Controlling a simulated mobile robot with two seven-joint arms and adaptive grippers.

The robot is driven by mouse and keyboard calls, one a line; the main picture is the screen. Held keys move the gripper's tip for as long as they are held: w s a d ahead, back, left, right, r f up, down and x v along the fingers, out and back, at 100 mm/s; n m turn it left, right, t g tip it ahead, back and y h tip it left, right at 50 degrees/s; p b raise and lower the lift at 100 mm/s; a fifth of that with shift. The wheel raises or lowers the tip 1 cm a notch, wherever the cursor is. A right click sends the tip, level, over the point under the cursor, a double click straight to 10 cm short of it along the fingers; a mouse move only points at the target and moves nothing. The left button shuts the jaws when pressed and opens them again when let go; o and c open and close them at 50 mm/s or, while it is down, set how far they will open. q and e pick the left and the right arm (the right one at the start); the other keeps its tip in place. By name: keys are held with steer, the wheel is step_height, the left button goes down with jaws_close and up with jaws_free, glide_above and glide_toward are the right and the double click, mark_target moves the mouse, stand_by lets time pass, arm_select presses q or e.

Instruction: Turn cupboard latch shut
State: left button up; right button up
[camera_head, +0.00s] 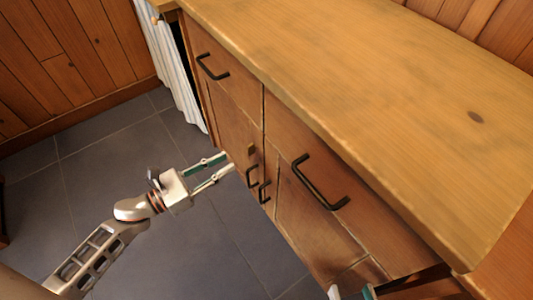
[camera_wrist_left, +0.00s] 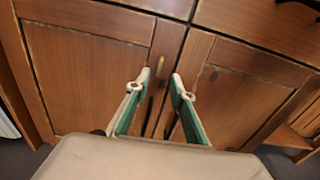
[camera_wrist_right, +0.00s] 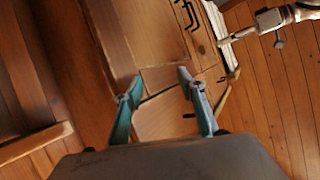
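The cupboard (camera_head: 225,118) has two lower doors that look closed. A small brass-coloured latch (camera_head: 251,149) sits near the seam between them. In the left wrist view the latch (camera_wrist_left: 160,66) looks upright, just beyond and between my fingertips, with no visible contact. My left gripper (camera_head: 230,160) is open and empty in front of the doors; it also shows in the left wrist view (camera_wrist_left: 160,73). My right gripper (camera_head: 350,292) is mostly cut off at the head view's bottom edge. In the right wrist view it is open and empty (camera_wrist_right: 156,78).
Black door handles (camera_head: 264,192) sit below the latch, and black drawer handles (camera_head: 320,184) stick out above the doors. The wooden worktop (camera_head: 380,90) overhangs the front and is bare. A striped curtain (camera_head: 168,65) hangs at the left. The grey tiled floor (camera_head: 110,165) is clear.

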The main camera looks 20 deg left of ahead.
arm_select(q)
steer(key=x, duration=0.8)
steer(key=shift+m, duration=0.3)
steer(key=shift+d, duration=0.1)
steer(key=shift+c, duration=0.4)
jaws_close()
